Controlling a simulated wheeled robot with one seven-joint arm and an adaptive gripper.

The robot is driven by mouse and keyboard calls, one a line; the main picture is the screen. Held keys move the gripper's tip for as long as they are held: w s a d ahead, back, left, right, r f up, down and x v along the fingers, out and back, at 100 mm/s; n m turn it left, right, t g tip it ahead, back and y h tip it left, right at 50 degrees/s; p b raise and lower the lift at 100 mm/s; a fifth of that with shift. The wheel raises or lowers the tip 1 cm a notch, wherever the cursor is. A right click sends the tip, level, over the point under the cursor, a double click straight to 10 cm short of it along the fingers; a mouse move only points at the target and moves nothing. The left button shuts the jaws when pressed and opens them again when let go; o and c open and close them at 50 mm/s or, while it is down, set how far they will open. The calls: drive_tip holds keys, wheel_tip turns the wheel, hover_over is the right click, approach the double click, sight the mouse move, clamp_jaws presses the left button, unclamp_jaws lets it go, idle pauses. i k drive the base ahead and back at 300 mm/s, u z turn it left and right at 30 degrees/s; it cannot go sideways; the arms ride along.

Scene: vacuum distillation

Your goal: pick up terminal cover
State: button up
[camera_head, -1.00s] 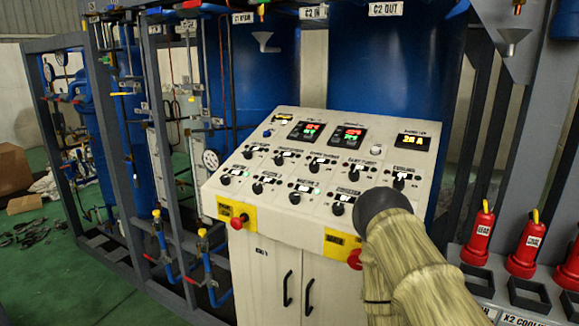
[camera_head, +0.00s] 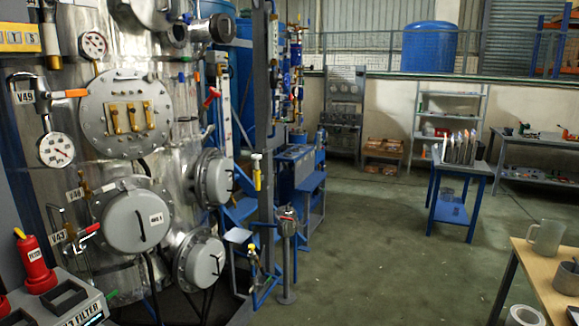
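I cannot say for certain which thing is the terminal cover. A large silver vessel (camera_head: 75,185) stands at the left. On it a round grey flange plate (camera_head: 115,90) shows brass terminals (camera_head: 130,117) uncovered. Below is a grey round cover with a small white label (camera_head: 135,215), seated on its flange. Two more grey round covers sit to the right, an upper one (camera_head: 217,180) and a lower one (camera_head: 204,264). My gripper and arm are out of view.
Gauges (camera_head: 57,150) and orange and red valve handles stick out from the vessel. A post (camera_head: 288,255) stands on the floor beside it. The green floor (camera_head: 365,240) is open in the middle. A blue table (camera_head: 455,185) and a wooden bench (camera_head: 550,290) with a mug (camera_head: 545,237) stand right.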

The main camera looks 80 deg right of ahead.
sight(135, 220)
drive_tip(key=z, duration=2.85)
drive_tip(key=i, duration=1)
drive_tip(key=u, duration=0.55)
drive_tip(key=i, duration=0.75)
drive_tip(key=u, duration=0.5)
